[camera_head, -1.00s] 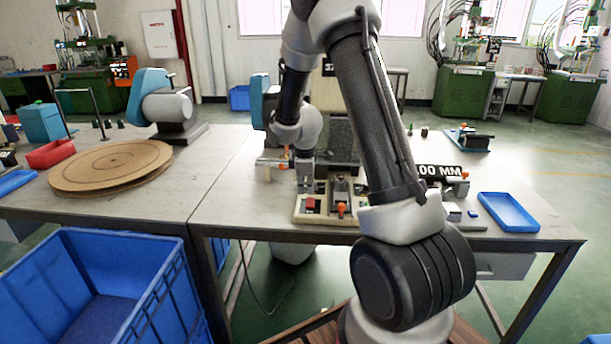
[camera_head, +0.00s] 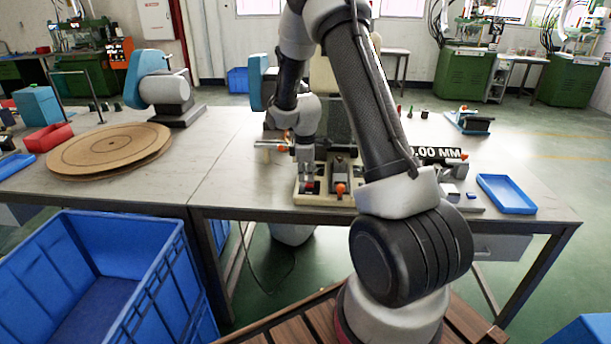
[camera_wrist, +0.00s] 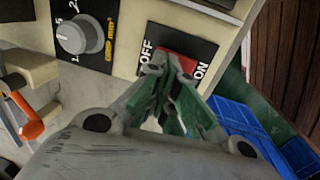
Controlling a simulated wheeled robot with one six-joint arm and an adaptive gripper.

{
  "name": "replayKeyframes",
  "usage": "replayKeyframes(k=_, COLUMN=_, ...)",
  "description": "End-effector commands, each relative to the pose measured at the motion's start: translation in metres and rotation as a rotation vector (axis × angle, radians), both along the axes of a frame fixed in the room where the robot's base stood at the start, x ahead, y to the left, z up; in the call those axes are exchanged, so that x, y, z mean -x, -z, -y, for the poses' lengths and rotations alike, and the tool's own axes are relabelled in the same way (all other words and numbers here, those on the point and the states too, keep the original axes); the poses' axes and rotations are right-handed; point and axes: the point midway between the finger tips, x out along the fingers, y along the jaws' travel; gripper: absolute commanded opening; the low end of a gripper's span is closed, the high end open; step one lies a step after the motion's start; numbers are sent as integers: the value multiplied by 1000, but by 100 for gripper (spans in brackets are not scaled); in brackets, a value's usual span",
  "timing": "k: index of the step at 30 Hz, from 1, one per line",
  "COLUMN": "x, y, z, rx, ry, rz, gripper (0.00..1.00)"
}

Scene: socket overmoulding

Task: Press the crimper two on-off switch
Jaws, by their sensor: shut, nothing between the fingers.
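The on-off switch (camera_wrist: 176,62) is a red rocker on a black plate lettered OFF and ON, at the top middle of the wrist view. In the head view only a bit of its red (camera_head: 310,188) shows on the front left of the beige machine base (camera_head: 325,199). My gripper (camera_wrist: 172,66) is shut and empty, with its green-grey fingertips over the red rocker and hiding part of it. In the head view my gripper (camera_head: 307,183) points down at the switch. I cannot tell whether the tips touch it.
A grey numbered dial (camera_wrist: 76,36) sits left of the switch. An orange-knobbed lever (camera_wrist: 30,127) is at the left. A blue tray (camera_head: 507,194) lies at the table's right. A large blue crate (camera_head: 170,262) stands at the lower left.

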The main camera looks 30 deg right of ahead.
Motion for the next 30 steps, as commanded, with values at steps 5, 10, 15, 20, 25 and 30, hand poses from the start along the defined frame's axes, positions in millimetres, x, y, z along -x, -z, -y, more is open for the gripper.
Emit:
replayKeyframes(k=5, x=1, y=0, z=-1, rx=0, ry=0, rz=0, gripper=0)
replayKeyframes(k=10, x=7, y=0, z=-5, rx=0, ry=-1, rz=-1, gripper=0)
replayKeyframes(k=15, x=13, y=-1, z=-9, rx=0, ry=-2, rz=-2, gripper=0)
replayKeyframes(k=20, x=14, y=-1, z=-9, rx=1, ry=-1, rz=-1, gripper=0)
replayKeyframes(k=25, x=13, y=-2, z=-9, rx=1, ry=-1, rz=1, gripper=0)
replayKeyframes(k=30, x=12, y=-14, z=-15, rx=1, ry=-1, rz=3, gripper=0)
